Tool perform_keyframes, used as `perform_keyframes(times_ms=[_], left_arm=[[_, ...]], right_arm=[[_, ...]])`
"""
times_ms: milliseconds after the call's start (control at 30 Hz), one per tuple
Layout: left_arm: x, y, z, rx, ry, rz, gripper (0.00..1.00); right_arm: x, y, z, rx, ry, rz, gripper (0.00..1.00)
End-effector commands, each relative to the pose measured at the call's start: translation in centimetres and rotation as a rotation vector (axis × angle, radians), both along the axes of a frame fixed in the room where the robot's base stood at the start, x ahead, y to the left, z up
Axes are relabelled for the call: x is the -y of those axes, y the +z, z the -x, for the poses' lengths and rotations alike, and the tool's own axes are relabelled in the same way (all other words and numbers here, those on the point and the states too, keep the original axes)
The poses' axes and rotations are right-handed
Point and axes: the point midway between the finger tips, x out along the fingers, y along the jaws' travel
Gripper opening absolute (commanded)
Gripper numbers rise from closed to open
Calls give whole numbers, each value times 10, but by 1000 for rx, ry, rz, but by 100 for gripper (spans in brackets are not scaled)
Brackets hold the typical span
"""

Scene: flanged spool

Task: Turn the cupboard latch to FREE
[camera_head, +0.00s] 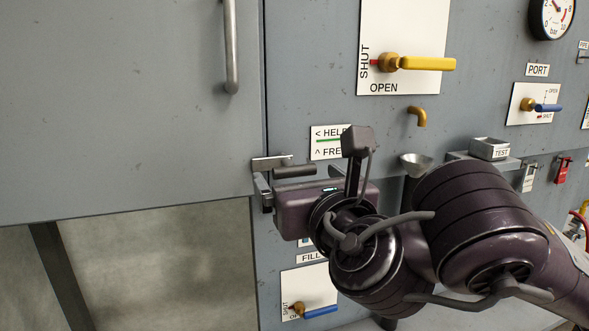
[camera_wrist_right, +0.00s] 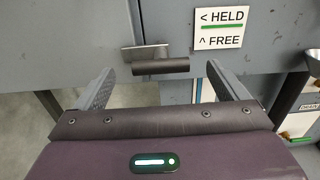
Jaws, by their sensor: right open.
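The cupboard latch (camera_head: 270,162) is a flat metal bar lying level across the seam between the cupboard door and the fixed panel, with a dark round grip (camera_head: 295,171) at its front. It points left, the way the sign (camera_head: 326,143) marks HELD; the sign marks FREE as up. My right gripper (camera_head: 284,187) is open just below and in front of the latch. In the right wrist view, the latch bar (camera_wrist_right: 147,52) and dark grip (camera_wrist_right: 160,67) appear between the spread fingers (camera_wrist_right: 160,74), with visible gaps on both sides. My left gripper is out of view.
The grey cupboard door (camera_head: 120,110) with a vertical handle (camera_head: 231,50) fills the left. A yellow valve lever (camera_head: 425,63), a brass spout (camera_head: 417,115), a funnel (camera_head: 415,162) and a TEST tray (camera_head: 490,149) are to the right. A blue lever (camera_head: 320,311) is below.

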Motion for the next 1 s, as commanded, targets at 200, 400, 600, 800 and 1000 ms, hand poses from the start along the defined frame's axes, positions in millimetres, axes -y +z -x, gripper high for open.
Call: perform_keyframes(times_ms=[200,400,600,800,1000], left_arm=[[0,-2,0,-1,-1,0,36],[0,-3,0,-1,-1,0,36],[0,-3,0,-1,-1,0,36],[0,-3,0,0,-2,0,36],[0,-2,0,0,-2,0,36]], right_arm=[[-6,-1,-21,-1,-4,1,93],[-9,0,-31,2,-4,0,93],[-9,1,-33,3,-3,-1,93],[-10,1,-33,3,-3,-1,84],[-10,1,-33,3,-2,-1,58]])
